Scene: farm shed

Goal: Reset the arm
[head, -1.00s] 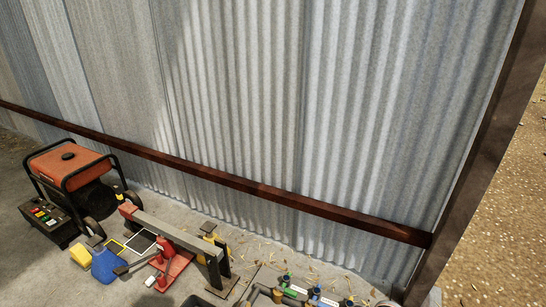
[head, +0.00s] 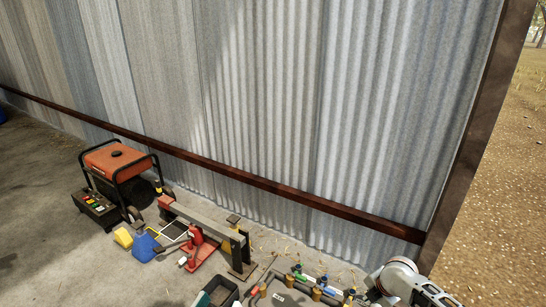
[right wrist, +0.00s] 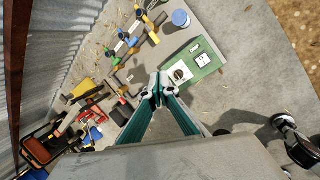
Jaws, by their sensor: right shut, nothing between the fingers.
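My right gripper (right wrist: 157,90) shows in the right wrist view with its two teal-sided fingers together at the tips. It is shut and empty, above the concrete floor and the laid-out equipment. In the head view, part of my right arm (head: 398,272), white and dark, shows at the bottom right, beside the pipe assembly. The fingertips are not clear there. My left gripper does not show in the head view.
A red generator (head: 118,158) and dark battery box (head: 97,208) stand left by the corrugated wall (head: 270,90). A blue jug (head: 143,247), red jack (head: 196,247) and valved pipes (head: 292,283) lie nearby. A green panel (right wrist: 194,69) lies below my right gripper.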

